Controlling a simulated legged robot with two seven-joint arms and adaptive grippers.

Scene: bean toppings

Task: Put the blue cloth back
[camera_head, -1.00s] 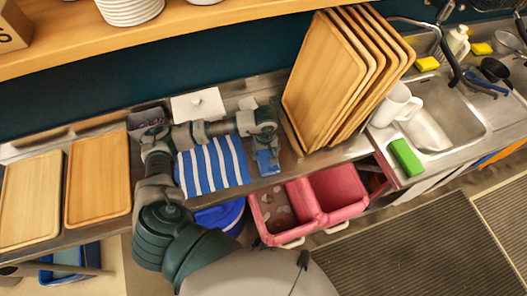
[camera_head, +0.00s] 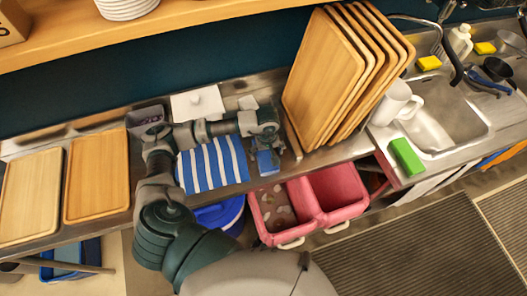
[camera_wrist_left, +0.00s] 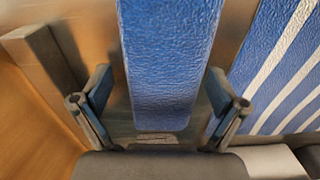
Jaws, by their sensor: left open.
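The plain blue cloth (camera_head: 267,163) lies folded on the steel counter, just right of a blue-and-white striped cloth (camera_head: 212,165). My left gripper (camera_head: 266,147) is over the far part of the plain blue cloth. In the left wrist view, the blue cloth (camera_wrist_left: 168,60) runs between the two spread fingers of the left gripper (camera_wrist_left: 159,88), with a gap on each side. The striped cloth (camera_wrist_left: 285,70) is to the right there. The gripper is open and holds nothing. My right gripper is not in view.
Upright wooden trays (camera_head: 325,78) stand close to the right of my left gripper. A pink two-part bin (camera_head: 290,241) is below the counter's front edge. A white lidded box (camera_head: 198,105) is behind. Two wooden trays (camera_head: 97,178) lie flat at left. The sink (camera_head: 440,125) is at right.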

